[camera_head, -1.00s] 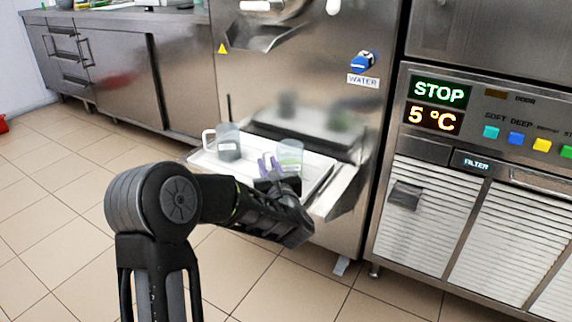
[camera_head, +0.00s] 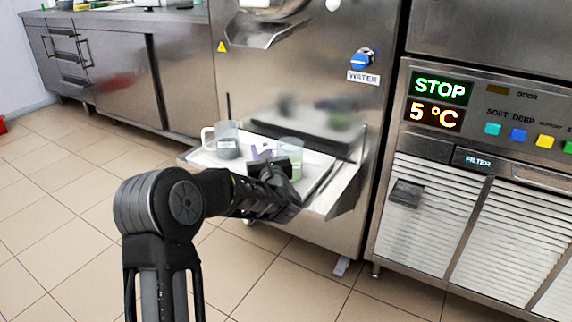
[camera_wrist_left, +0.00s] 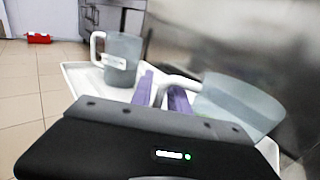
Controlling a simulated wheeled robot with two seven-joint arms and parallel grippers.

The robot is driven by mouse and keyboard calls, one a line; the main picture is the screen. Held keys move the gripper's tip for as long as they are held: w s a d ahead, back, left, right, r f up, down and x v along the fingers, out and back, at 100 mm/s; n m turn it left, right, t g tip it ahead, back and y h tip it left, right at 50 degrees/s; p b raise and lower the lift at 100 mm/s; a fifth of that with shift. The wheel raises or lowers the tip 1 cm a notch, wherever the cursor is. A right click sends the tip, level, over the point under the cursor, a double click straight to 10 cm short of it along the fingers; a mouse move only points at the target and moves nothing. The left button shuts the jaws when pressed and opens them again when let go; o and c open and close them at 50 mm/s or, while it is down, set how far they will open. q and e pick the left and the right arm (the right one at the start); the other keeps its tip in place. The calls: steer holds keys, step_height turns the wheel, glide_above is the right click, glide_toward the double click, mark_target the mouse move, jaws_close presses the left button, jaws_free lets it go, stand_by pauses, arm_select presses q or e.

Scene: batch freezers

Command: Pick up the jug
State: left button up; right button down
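Two translucent jugs stand on the machine's tray (camera_head: 205,158). The left jug (camera_head: 228,148) is greyish with a white handle; it also shows in the left wrist view (camera_wrist_left: 121,62). The right jug (camera_head: 291,147) has a greenish lower part in the head view and is partly hidden by my gripper; it also shows in the left wrist view (camera_wrist_left: 240,105). My left gripper (camera_head: 262,151) is at the right jug's handle (camera_wrist_left: 172,82). Its purple fingers (camera_wrist_left: 162,92) are apart, with the handle seemingly between them; contact cannot be told. My right gripper is out of view.
The steel machine with a blue water knob (camera_head: 362,59) rises right behind the tray. A control unit (camera_head: 440,105) showing STOP and 5 °C stands at the right. Steel cabinets (camera_head: 110,70) line the back left. Tiled floor at the left is open.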

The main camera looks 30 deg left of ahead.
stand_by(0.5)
arm_select(q)
jaws_close()
stand_by(1.3)
